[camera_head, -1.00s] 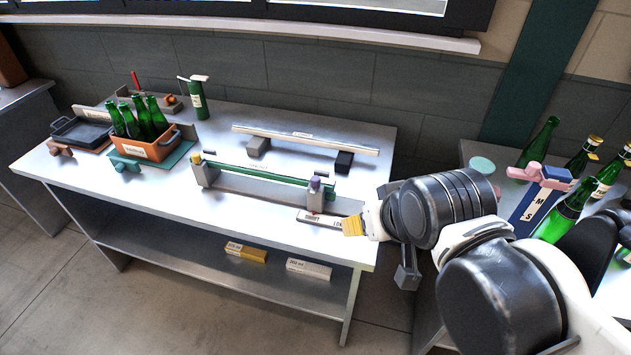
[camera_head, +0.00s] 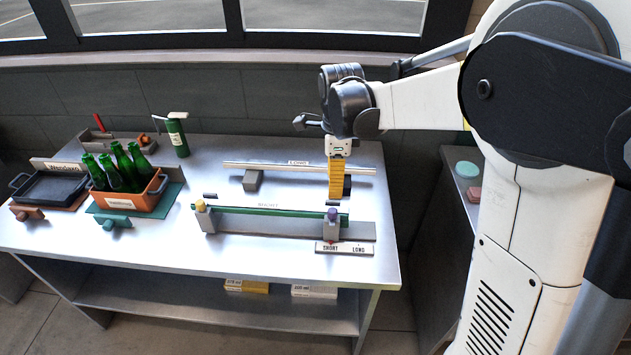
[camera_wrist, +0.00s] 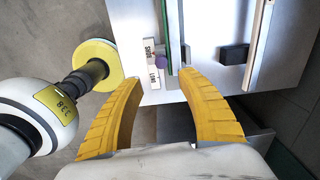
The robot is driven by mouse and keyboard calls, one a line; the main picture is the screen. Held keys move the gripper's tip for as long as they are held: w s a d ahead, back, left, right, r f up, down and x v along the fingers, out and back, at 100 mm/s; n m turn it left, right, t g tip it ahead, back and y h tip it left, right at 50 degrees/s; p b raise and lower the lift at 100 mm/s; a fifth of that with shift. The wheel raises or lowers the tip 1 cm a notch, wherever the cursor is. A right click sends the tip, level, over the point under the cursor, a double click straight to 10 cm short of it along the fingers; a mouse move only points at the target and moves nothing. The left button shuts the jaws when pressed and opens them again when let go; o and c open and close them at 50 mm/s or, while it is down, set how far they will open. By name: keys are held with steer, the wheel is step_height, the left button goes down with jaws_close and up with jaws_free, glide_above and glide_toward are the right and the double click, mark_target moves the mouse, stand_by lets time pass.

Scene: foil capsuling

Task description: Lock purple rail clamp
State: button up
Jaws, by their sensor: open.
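The purple clamp knob (camera_head: 332,214) sits on a grey block at the right end of the green rail (camera_head: 270,210). A yellow knob (camera_head: 200,206) tops the block at the rail's left end. My gripper (camera_head: 337,194) points down, with its yellow fingers above and behind the purple knob, near the dark block of the rear rail. In the wrist view my gripper (camera_wrist: 160,78) is open and empty. The purple knob (camera_wrist: 159,63) shows there just beyond the fingertips, roughly in line with the gap between them.
A SHORT/LONG label plate (camera_head: 344,248) lies in front of the purple clamp. A rear silver rail (camera_head: 280,168) runs behind the green one. An orange crate (camera_head: 128,201) of green bottles and a dark tray (camera_head: 48,187) stand at the left.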

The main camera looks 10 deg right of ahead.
mark_target(333, 210)
steer(key=shift+w+f+m, duration=0.25)
steer(key=shift+f+m, duration=0.05)
steer(key=shift+f, duration=0.35)
step_height(333, 210, down, 10)
steer(key=b, duration=0.3)
jaws_close()
